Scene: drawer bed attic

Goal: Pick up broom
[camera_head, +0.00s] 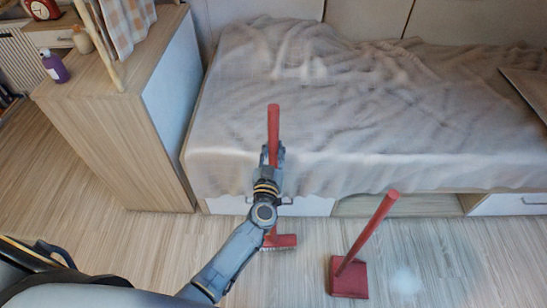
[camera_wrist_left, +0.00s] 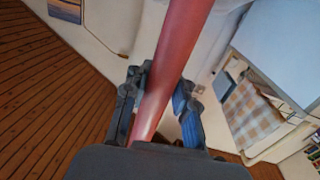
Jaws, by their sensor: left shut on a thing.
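The broom (camera_head: 273,124) has a red handle and a red head with pale bristles. It stands upright in front of the bed in the head view. Its head shows low, beside my arm, close to or on the floor; I cannot tell which. My left gripper (camera_head: 272,153) is shut on the handle. In the left wrist view the red handle (camera_wrist_left: 178,50) runs between the two fingers of the left gripper (camera_wrist_left: 160,105). Part of the handle is hidden behind my wrist. My right gripper is not in view.
A red dustpan (camera_head: 349,279) with a long upright handle stands on the floor to the right. The bed (camera_head: 330,110) with a grey cover lies behind the broom. A wooden cabinet (camera_head: 125,130) with a purple bottle (camera_head: 54,67) is at the left. Floor between is clear.

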